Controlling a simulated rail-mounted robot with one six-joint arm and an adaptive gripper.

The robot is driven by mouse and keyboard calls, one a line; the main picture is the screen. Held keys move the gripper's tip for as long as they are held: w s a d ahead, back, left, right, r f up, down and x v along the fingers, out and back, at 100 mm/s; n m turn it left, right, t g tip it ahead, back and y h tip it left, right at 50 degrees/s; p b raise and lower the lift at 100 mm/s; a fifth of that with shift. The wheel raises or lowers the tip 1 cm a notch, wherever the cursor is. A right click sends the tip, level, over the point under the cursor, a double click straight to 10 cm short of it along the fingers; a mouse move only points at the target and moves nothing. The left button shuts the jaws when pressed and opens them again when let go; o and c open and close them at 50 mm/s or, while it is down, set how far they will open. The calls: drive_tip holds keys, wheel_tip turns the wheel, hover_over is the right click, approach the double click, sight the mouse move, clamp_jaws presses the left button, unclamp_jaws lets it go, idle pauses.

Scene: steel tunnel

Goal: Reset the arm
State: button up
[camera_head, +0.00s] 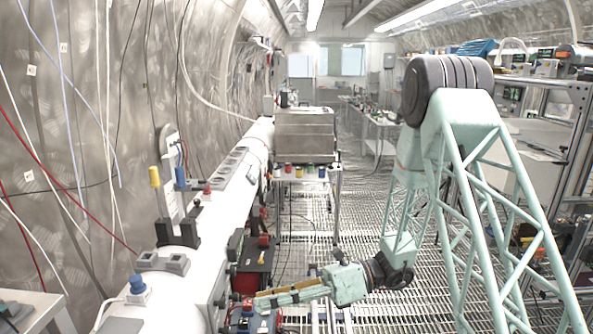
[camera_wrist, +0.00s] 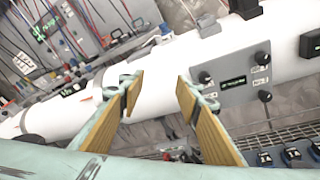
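My gripper (camera_head: 268,299) is at the end of my pale green arm in the lower middle of the head view, reaching left toward the white pipe (camera_head: 205,205). In the wrist view my gripper (camera_wrist: 158,86) has two fingers with yellowish pads standing well apart. The gap between them is empty. The white pipe (camera_wrist: 155,92) runs across behind the fingertips, with a grey panel (camera_wrist: 232,82) with black knobs just right of the right finger. I cannot tell how far the fingertips are from the pipe.
Red and black boxes (camera_head: 252,262) stand close to my gripper, beside the pipe. A metal case (camera_head: 305,130) sits on a stand with coloured items further back. A curved steel wall (camera_head: 90,130) with hanging cables is at left. The grated floor (camera_head: 355,215) is open in the middle.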

drive_tip(key=s+d+r+n+g+h+b, duration=0.1)
drive_tip(key=s+d+r+n+h, duration=0.2)
drive_tip(key=s+r+n, duration=0.3)
drive_tip(key=s+d+r+n+g+h+b, duration=0.1)
drive_tip(key=s+d+r+n+h, duration=0.2)
drive_tip(key=s, duration=0.5)
drive_tip(key=s+d+r+n+t+h+b, duration=0.2)
drive_tip(key=s+d+r+n+t+h, duration=0.2)
drive_tip(key=s+d, duration=0.5)
drive_tip(key=s+d+r+n+t+h+b, duration=0.2)
drive_tip(key=s+d+r+n+t+h, duration=0.2)
drive_tip(key=s+d+n, duration=0.5)
drive_tip(key=shift+s+d+r+n+t+h, duration=0.35)
drive_tip(key=shift+d+h, duration=0.75)
drive_tip(key=shift+d, duration=0.95)
idle(1.5)
